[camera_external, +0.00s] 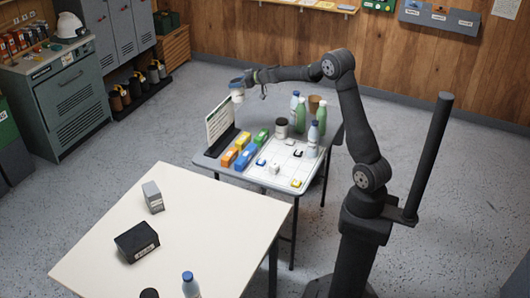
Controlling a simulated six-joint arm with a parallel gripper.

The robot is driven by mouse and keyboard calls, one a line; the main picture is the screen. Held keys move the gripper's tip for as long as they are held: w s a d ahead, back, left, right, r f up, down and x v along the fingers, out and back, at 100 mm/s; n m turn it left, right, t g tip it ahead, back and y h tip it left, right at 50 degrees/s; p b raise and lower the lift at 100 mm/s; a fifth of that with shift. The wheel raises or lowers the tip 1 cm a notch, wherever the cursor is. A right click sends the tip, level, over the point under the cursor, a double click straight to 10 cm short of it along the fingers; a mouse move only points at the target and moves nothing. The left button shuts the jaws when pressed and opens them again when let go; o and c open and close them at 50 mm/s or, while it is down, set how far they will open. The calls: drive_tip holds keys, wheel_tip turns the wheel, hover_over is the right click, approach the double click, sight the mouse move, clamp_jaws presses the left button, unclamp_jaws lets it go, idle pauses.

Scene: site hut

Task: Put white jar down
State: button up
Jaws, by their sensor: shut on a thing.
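My gripper (246,82) is at the end of my outstretched arm, above the far left side of the small grey table (334,138). It is shut on a small whitish jar (238,98) with a blue-grey upper part. The jar hangs roughly upright in the air, above and behind the upright board. The fingers are too small to make out in detail, and the jar's underside is hidden.
The small table holds an upright board (221,122), orange, blue, yellow and green blocks (242,157), a dark jar (282,128), several bottles (313,138) and a white gridded sheet (291,165). A cream table (190,230) stands in front with boxes.

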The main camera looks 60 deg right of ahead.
drive_tip(key=s+d+f+m+h, duration=0.1)
drive_tip(key=s+d, duration=0.8)
drive_tip(key=d, duration=0.3)
drive_tip(key=s+d+m+h, duration=0.1)
drive_tip(key=s+d+h, duration=0.1)
drive_tip(key=s+d, duration=0.95)
drive_tip(key=s+d+f+m+h, duration=0.1)
drive_tip(key=s+d, duration=0.4)
drive_tip(key=s, duration=0.3)
drive_tip(key=s+d+f+m+g+h, duration=0.1)
drive_tip(key=s+d, duration=0.3)
drive_tip(key=s, duration=0.4)
drive_tip(key=s+d+f+m+h, duration=0.1)
drive_tip(key=s+d, duration=0.4)
drive_tip(key=s, duration=0.3)
wheel_tip(320, 180, down, 11)
drive_tip(key=w+f, duration=1.1)
drive_tip(key=w, duration=0.1)
drive_tip(key=shift+a, duration=0.15)
drive_tip(key=shift+f+y, duration=0.2)
drive_tip(key=shift+y, duration=0.2)
